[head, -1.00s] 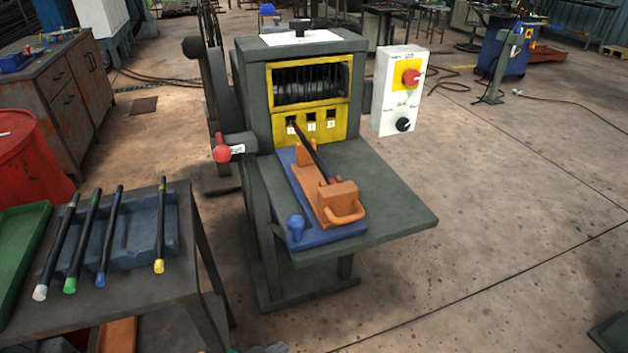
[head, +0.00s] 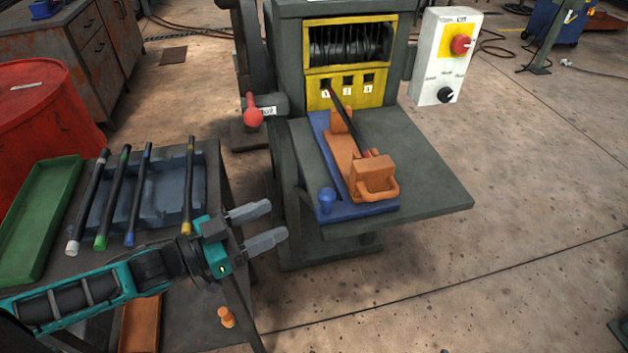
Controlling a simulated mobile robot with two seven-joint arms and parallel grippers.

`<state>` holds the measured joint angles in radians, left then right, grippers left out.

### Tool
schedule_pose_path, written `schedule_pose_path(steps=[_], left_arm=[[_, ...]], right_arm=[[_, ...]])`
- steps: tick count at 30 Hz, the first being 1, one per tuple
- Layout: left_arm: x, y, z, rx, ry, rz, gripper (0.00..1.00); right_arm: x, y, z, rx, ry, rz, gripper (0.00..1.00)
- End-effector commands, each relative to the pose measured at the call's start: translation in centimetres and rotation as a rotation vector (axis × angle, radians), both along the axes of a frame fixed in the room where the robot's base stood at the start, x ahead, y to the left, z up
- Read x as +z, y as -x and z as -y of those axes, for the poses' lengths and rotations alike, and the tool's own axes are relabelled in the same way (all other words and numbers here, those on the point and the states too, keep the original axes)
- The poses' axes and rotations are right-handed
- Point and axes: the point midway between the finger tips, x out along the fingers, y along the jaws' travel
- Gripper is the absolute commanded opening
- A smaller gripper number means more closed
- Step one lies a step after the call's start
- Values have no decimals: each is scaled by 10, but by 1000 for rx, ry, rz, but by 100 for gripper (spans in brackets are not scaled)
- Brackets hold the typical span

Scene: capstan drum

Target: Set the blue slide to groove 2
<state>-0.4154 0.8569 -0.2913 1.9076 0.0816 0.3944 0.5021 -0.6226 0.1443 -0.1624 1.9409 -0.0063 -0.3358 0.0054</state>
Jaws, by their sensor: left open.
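The blue slide (head: 356,211) lies on the grey table of the machine and has a blue knob (head: 326,200) at its near left corner. It carries an orange holder (head: 372,178) with a loop handle and a dark rod (head: 350,125). The rod's far end reaches the opening marked 1 in the yellow panel (head: 358,97); openings 2 and 3 are to its right. My left gripper (head: 268,224) is open and empty, left of the blue knob and apart from it, beside the side table. My right gripper is not in view.
A side table holds a grey-blue tray (head: 168,204) with several dark rods and a green tray (head: 45,205). A lever with a red knob (head: 253,117) sticks out at the machine's left. A control box (head: 445,60) is at its right. Floor at right is clear.

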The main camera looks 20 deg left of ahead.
Motion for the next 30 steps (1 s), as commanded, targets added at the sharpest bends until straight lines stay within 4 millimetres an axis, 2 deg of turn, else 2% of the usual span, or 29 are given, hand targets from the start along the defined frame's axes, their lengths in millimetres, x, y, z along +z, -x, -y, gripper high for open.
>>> schedule_pose_path(steps=[3, 8, 30], left_arm=[[9, 0, -1, -38, 12, 12, 59], [10, -8, 4, -42, 18, 16, 59], [10, -89, 75, -40, 14, 15, 59]], right_arm=[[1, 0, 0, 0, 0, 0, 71], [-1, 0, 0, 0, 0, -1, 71], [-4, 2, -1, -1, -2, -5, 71]])
